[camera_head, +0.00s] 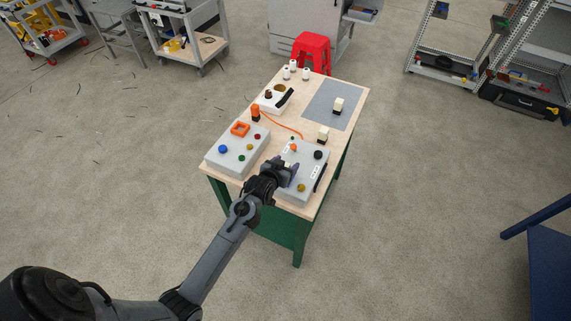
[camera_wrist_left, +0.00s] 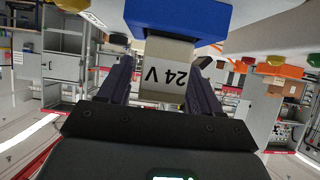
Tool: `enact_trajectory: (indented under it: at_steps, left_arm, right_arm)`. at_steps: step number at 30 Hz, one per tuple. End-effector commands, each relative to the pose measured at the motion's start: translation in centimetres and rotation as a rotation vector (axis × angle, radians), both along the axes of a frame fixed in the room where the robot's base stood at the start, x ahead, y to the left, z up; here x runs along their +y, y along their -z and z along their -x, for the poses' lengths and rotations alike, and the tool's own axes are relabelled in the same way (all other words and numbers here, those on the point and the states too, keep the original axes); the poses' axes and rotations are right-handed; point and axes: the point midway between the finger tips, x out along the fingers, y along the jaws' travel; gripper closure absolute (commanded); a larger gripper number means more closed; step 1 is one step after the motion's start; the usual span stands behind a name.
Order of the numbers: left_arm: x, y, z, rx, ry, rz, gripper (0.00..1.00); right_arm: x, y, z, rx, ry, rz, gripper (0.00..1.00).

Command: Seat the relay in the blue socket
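My left gripper (camera_head: 289,170) is over the right grey box (camera_head: 308,157) on the table. In the left wrist view its two fingers (camera_wrist_left: 161,85) flank a pale relay (camera_wrist_left: 163,88) marked "24 V" and appear shut on it. A blue block (camera_wrist_left: 180,14), which looks like the blue socket, is at the relay's far end. The two appear to meet, but I cannot tell how deep the relay sits. In the head view the gripper hides the relay and the blue socket. My right gripper is not in view.
The left grey box (camera_head: 228,162) bears coloured buttons and an orange frame (camera_head: 240,129). Two pale blocks stand beyond, one (camera_head: 323,134) near the right box, one (camera_head: 338,104) on the grey mat (camera_head: 322,109). An orange cable (camera_head: 279,127) crosses the table. A red stool (camera_head: 312,47) stands behind.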

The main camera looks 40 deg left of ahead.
Motion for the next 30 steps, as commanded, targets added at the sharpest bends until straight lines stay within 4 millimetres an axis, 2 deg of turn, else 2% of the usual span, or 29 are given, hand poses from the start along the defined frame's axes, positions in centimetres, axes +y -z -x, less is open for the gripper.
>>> enact_trajectory:
  at_steps: [11,14,30]
  left_arm:
    - [0.0,-0.3,0.0,-0.001,0.0,0.0,0.31]
    - [-0.1,-0.6,0.6,-0.001,0.0,-0.001,0.31]
    - [-1.9,-4.9,8.2,0.0,0.0,0.0,0.31]
  right_arm:
    - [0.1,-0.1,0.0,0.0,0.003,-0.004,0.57]
    - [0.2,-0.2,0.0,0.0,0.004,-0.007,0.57]
    - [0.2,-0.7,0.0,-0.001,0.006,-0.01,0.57]
